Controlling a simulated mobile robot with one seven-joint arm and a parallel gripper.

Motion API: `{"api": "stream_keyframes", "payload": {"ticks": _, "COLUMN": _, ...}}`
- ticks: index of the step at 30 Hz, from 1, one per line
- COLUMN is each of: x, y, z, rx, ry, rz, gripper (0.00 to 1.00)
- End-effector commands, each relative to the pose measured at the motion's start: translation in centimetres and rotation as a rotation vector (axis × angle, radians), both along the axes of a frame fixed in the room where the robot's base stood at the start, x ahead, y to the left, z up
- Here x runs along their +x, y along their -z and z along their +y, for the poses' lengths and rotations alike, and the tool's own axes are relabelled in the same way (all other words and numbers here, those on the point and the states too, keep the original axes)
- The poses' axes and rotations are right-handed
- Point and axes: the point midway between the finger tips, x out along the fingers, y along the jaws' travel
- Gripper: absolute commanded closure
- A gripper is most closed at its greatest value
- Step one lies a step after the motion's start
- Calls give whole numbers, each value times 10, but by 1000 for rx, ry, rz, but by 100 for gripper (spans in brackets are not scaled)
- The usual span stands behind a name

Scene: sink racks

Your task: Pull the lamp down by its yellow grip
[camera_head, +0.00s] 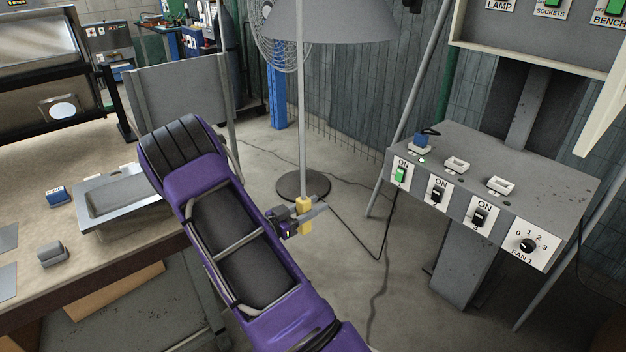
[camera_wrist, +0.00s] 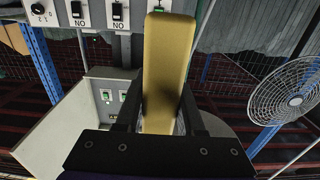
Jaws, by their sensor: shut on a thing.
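The yellow grip (camera_head: 305,203) is a small upright block in the middle of the head view. In the wrist view the yellow grip (camera_wrist: 168,70) is a long bar between my two fingers. My gripper (camera_head: 307,216) is shut on it, with the fingers on either side. The lamp's wide grey shade (camera_head: 335,22) is at the top of the head view and cut off by the frame edge. A thin pole (camera_head: 301,100) runs down from it towards a round dark base (camera_head: 290,187) on the floor.
A grey switch console (camera_head: 510,170) stands to the right, with a green switch and a dial. A workbench (camera_head: 110,253) with a metal tray (camera_head: 85,207) is on the left. A fan (camera_wrist: 285,92) shows in the wrist view. Cables lie on the open floor.

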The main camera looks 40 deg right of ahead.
Motion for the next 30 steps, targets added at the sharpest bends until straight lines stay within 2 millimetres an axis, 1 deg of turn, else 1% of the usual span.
{"api": "stream_keyframes", "payload": {"ticks": 1, "x": -2, "y": 17, "z": 0, "rx": 0, "ry": 2, "rz": 9, "gripper": 100}}
{"api": "stream_keyframes", "payload": {"ticks": 3, "x": -2, "y": 35, "z": 0, "rx": 1, "ry": 1, "rz": 9, "gripper": 100}}
{"api": "stream_keyframes", "payload": {"ticks": 9, "x": -2, "y": 77, "z": 0, "rx": 1, "ry": 1, "rz": 7, "gripper": 100}}
{"api": "stream_keyframes", "payload": {"ticks": 12, "x": -2, "y": 92, "z": 0, "rx": 3, "ry": 2, "rz": 4, "gripper": 100}}
{"api": "stream_keyframes", "payload": {"ticks": 15, "x": -2, "y": 103, "z": 0, "rx": 3, "ry": 2, "rz": 4, "gripper": 100}}
{"api": "stream_keyframes", "payload": {"ticks": 18, "x": -1, "y": 110, "z": 0, "rx": 3, "ry": 2, "rz": 3, "gripper": 100}}
{"api": "stream_keyframes", "payload": {"ticks": 23, "x": -1, "y": 115, "z": 0, "rx": 4, "ry": 3, "rz": 3, "gripper": 100}}
{"api": "stream_keyframes", "payload": {"ticks": 30, "x": -2, "y": 118, "z": 1, "rx": 8, "ry": 2, "rz": 4, "gripper": 100}}
